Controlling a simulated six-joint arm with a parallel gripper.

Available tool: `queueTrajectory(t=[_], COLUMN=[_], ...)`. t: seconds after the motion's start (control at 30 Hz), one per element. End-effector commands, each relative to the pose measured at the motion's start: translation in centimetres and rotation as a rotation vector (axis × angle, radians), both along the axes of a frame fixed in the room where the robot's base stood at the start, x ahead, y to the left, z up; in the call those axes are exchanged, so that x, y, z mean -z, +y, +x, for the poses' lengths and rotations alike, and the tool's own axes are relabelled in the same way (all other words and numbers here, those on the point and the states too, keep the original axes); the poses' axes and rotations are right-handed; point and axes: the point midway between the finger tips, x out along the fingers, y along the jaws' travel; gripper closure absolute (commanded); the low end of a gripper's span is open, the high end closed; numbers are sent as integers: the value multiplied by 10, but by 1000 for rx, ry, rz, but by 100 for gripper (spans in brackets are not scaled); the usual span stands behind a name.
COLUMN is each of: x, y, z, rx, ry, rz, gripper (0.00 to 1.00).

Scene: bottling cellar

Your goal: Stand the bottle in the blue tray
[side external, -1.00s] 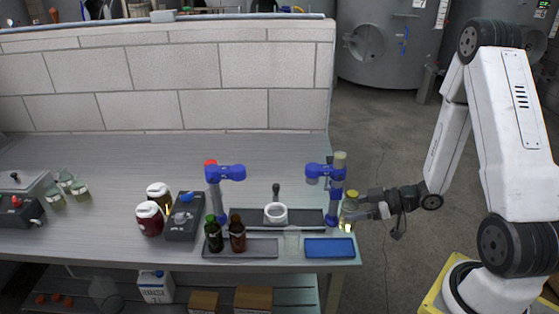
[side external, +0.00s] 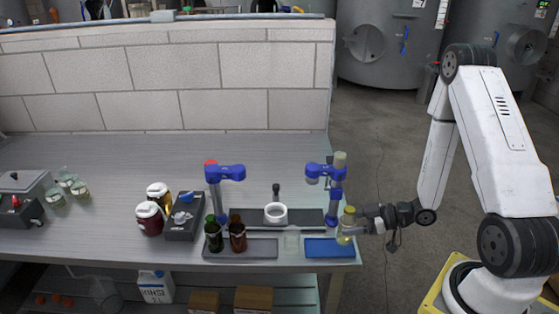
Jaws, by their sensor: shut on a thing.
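The bottle (side external: 346,228) is clear with a yellowish-green top and some pale yellow in its lower part. My gripper (side external: 352,230) comes in from the right and is shut on it. The bottle is upright, at the right end of the blue tray (side external: 322,249). Whether its base touches the tray or hangs just above it, I cannot tell. The blue tray lies flat at the front right corner of the bench, and the rest of its surface is bare.
A blue-headed stand (side external: 333,197) rises just behind the tray. The bench ends just right of the blue tray.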

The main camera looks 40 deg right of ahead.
Motion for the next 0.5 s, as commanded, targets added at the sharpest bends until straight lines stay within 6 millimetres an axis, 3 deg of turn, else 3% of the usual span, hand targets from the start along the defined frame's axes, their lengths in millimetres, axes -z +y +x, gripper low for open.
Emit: queueTrajectory(t=[0.23,0.5], x=[21,26], y=[0,0], z=[0,0], rx=[-1,-1], ry=[1,-1], rz=[1,1], gripper=[100,100])
